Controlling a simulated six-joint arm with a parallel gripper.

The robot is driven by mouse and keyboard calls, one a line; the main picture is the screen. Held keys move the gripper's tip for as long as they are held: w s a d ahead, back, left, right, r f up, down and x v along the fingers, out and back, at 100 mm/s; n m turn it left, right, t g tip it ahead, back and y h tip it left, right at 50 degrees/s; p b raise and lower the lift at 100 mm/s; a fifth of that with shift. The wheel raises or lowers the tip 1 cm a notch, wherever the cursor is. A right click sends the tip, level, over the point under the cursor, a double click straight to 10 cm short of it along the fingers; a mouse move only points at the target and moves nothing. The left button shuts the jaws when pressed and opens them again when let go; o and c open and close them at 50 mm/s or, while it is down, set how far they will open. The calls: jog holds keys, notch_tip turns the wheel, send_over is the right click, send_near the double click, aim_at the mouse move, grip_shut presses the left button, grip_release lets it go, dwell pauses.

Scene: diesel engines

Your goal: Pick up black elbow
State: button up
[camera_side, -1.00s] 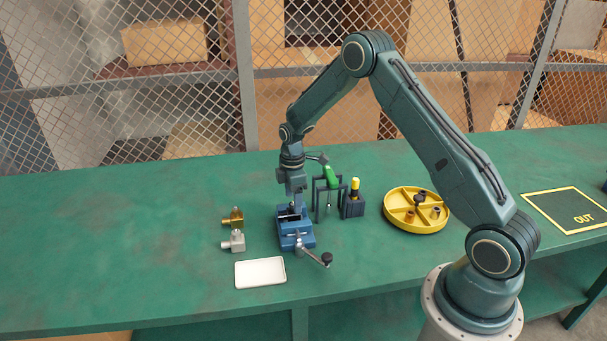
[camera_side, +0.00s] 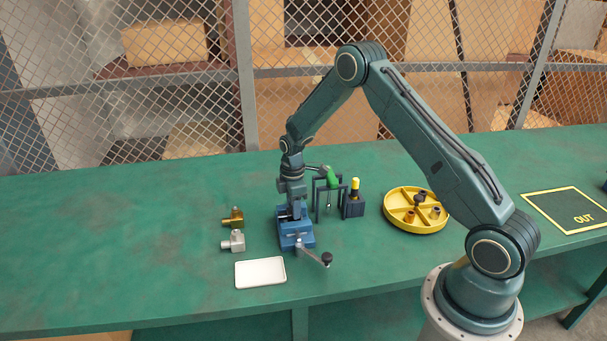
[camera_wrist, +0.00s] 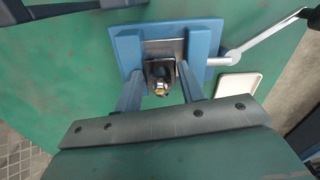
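The black elbow (camera_wrist: 160,72) sits in the blue vise, seen in the wrist view, with a brassy, shiny part showing in its opening. The blue vise (camera_side: 297,237) stands on the green bench; its blue top also shows in the wrist view (camera_wrist: 205,38). My gripper (camera_side: 294,207) is low over the vise, pointing down. In the wrist view my gripper (camera_wrist: 160,78) is open, one finger on each side of the elbow, with a gap visible at both sides. In the side view the elbow is hidden by the gripper and vise.
A green-handled tool in a dark stand (camera_side: 330,190) and a dark block with a yellow-topped item (camera_side: 353,205) stand close right. A brass elbow (camera_side: 234,217) and a grey elbow (camera_side: 236,241) lie left. A white tray (camera_side: 261,272) and yellow divided dish (camera_side: 399,225) are nearby.

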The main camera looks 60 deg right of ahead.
jog(key=c, duration=0.6)
jog(key=shift+r, duration=0.1)
grip_shut()
notch_tip(320, 180, up, 20)
dwell(0.5)
